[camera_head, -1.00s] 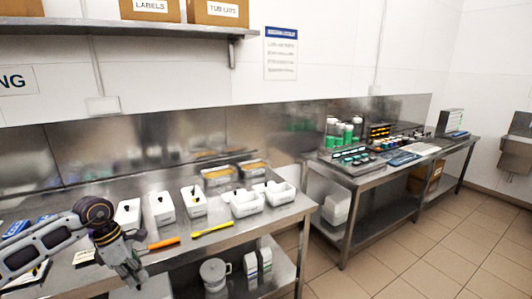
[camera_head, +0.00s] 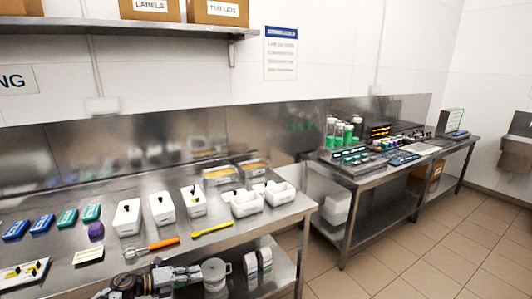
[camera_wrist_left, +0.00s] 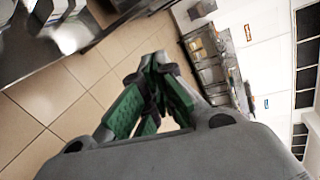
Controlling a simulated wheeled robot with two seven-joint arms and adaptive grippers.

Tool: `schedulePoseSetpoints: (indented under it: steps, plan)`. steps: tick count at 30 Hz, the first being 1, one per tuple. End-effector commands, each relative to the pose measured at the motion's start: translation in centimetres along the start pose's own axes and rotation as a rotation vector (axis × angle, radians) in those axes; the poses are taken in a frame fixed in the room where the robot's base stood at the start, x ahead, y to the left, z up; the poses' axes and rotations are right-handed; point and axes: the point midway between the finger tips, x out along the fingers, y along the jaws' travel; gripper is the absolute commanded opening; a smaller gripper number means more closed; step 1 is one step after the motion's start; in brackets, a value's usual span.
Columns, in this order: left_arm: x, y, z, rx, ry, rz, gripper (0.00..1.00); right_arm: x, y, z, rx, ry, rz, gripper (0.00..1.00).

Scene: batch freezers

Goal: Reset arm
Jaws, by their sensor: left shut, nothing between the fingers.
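My left arm shows low in the head view, in front of the near table's front edge. Its gripper (camera_head: 182,277) is beside the grey lidded jug on the lower shelf in the picture; I cannot tell whether they touch. In the left wrist view the gripper (camera_wrist_left: 155,62) has its green-padded fingers together at the tips, with nothing held between them. Behind the fingers is tiled floor. My right gripper is not in view.
The near steel table (camera_head: 250,218) holds white tubs (camera_head: 163,208), an orange-handled tool (camera_head: 150,247), a yellow tool (camera_head: 212,229) and blue and green packs (camera_head: 67,219). The grey jug (camera_head: 215,273) stands below. A second table (camera_head: 350,180) is at right. Tiled floor (camera_head: 400,250) is clear.

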Motion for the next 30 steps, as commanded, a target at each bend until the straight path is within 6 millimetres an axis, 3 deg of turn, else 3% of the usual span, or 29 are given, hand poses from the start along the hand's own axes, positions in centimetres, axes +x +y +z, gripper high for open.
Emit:
schedulePoseSetpoints:
  steps: [8, 14, 23, 30]
  plan:
    - [0.1, 11.2, -1.0, -0.462, -0.309, -0.013, 0.0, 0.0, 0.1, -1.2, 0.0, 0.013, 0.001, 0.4]
    - [-1.2, 19.4, -3.8, -0.742, -0.496, 0.019, 0.0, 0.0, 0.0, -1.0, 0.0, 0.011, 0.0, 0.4]
    - [-3.8, 30.0, -11.0, -1.09, -0.729, 0.102, 0.0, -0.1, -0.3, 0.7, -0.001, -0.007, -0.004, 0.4]
    - [-6.3, 36.9, -18.5, -1.328, -0.89, 0.188, 0.0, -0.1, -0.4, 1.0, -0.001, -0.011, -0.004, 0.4]
